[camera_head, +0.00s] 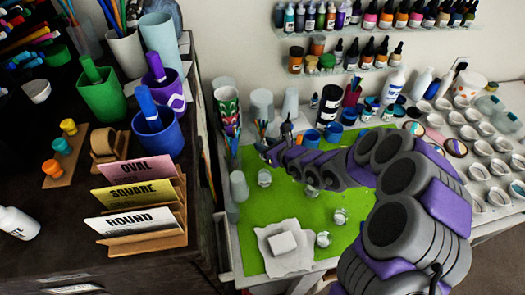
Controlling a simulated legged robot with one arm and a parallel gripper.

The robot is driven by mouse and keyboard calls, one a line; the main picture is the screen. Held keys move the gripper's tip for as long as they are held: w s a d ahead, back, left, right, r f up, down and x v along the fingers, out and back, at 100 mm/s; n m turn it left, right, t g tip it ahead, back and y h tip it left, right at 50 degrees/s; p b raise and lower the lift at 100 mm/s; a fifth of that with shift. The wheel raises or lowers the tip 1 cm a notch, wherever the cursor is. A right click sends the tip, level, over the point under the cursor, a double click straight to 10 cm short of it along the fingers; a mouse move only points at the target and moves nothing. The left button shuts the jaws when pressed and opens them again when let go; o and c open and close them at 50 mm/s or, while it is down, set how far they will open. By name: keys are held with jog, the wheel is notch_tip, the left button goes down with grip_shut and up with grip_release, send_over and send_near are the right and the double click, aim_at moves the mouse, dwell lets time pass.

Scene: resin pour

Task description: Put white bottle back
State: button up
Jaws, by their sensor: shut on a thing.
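A white bottle (18,223) lies tilted at the left edge of the dark table, partly cut off by the picture edge. Another white bottle (394,84) stands upright at the back of the light table, under the shelves, with a paler one (421,83) to its right. My arm reaches in from the lower right over the green mat (252,216). My gripper (285,133) is small and far off, near the mat's back edge by the grey cups. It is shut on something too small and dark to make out.
Grey cups (262,104), a black container (329,104) and blue cups stand close behind my gripper. Clear cups and a white block (282,243) on paper sit on the mat. Several white bowls (470,132) fill the right side. Cups and a card holder (145,240) crowd the dark table.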

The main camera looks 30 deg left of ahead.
jog(key=shift+w+d+r, duration=0.1)
jog(key=shift+d+r, duration=0.05)
jog(key=shift+d, duration=0.45)
jog(key=f, duration=0.2)
jog(key=a+f+b, duration=0.1)
jog(key=shift+f, duration=0.4)
jog(key=shift+a, duration=0.3)
jog(key=o, duration=1)
jog(key=shift+d+r, duration=0.15)
jog(key=shift+d, duration=0.4)
